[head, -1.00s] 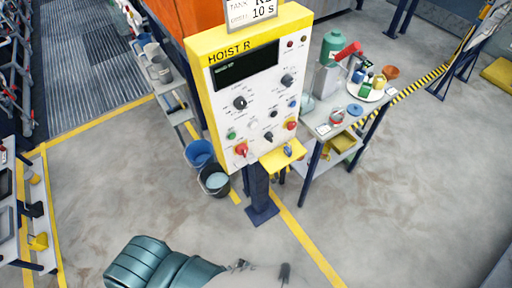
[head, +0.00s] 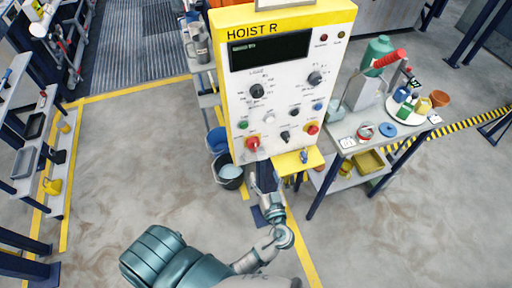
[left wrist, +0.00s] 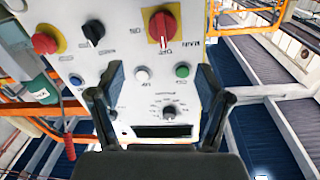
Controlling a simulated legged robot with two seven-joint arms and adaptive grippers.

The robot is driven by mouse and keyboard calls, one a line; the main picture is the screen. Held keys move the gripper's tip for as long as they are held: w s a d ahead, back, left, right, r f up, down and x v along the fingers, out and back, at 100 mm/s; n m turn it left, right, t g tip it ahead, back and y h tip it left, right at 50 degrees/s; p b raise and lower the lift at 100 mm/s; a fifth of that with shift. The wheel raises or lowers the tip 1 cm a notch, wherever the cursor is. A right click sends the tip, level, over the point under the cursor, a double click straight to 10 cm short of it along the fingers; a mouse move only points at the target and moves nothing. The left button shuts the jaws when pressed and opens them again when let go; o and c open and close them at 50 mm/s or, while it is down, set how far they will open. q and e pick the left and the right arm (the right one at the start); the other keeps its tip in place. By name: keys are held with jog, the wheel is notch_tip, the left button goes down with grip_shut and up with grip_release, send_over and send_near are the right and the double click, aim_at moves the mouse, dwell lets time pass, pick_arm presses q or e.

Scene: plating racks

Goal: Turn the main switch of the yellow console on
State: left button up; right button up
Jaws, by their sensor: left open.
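The yellow console (head: 285,17), marked HOIST R, stands upright with a white front panel. Its main switch (head: 253,144) is a red rotary handle on a yellow plate at the panel's lower left. In the left wrist view the panel appears upside down, with the main switch (left wrist: 163,27) at the top. Its handle lies roughly in line with the OFF label; ON is to one side. My left gripper (head: 266,184) is open and empty, below and in front of the panel. Its two fingers (left wrist: 160,82) are spread in the wrist view, apart from the switch. My right gripper is out of sight.
A red emergency button (head: 312,128) and a black knob (head: 285,137) sit right of the switch. A yellow ledge (head: 292,163) juts out below the panel. A cluttered side table (head: 350,148) stands to the right, buckets (head: 229,172) to the left. Open floor lies left.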

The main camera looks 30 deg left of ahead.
aim_at(255, 148)
pick_arm(q)
jog(key=x, duration=0.4)
jog(key=p+x, duration=0.1)
jog(key=x, duration=0.7)
jog(key=shift+s+a+f+p, duration=0.1)
jog(key=shift+a+f+p, duration=0.05)
jog(key=shift+a+p, duration=0.3)
jog(key=shift+w, duration=0.2)
jog(key=shift+d, duration=0.1)
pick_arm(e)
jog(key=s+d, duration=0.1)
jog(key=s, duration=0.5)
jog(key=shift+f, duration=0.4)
pick_arm(q)
jog(key=shift+d, duration=0.1)
jog(key=shift+c, duration=1)
jog(key=c, duration=0.8)
jog(key=shift+c, duration=0.9)
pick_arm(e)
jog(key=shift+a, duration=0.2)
